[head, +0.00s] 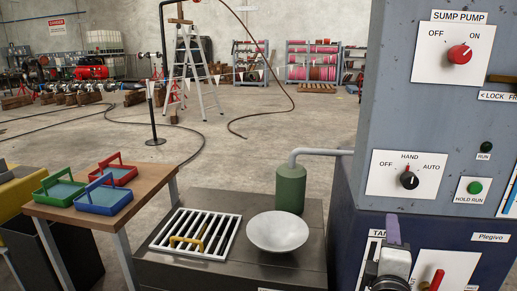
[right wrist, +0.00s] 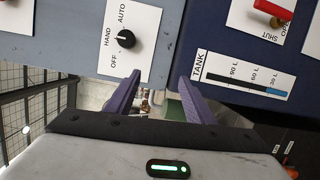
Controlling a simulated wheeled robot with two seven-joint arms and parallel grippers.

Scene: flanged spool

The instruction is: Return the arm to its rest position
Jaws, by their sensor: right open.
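My right gripper (head: 394,232) is at the lower right of the head view, in front of the blue lower part of the control cabinet (head: 350,200). In the right wrist view the two purple fingers of the gripper (right wrist: 159,80) are apart with nothing between them. The black HAND/AUTO knob (head: 409,180) is above the gripper in the head view, with its pointer towards HAND. It also shows in the right wrist view (right wrist: 126,38), apart from the fingers. My left gripper is not in view.
A red lever (head: 437,280) and a tank gauge (right wrist: 240,76) are on the cabinet close to my right gripper. The red sump pump knob (head: 459,54) is higher up. A white bowl (head: 278,232), a grate (head: 196,234) and a green cylinder (head: 291,188) stand left of the cabinet.

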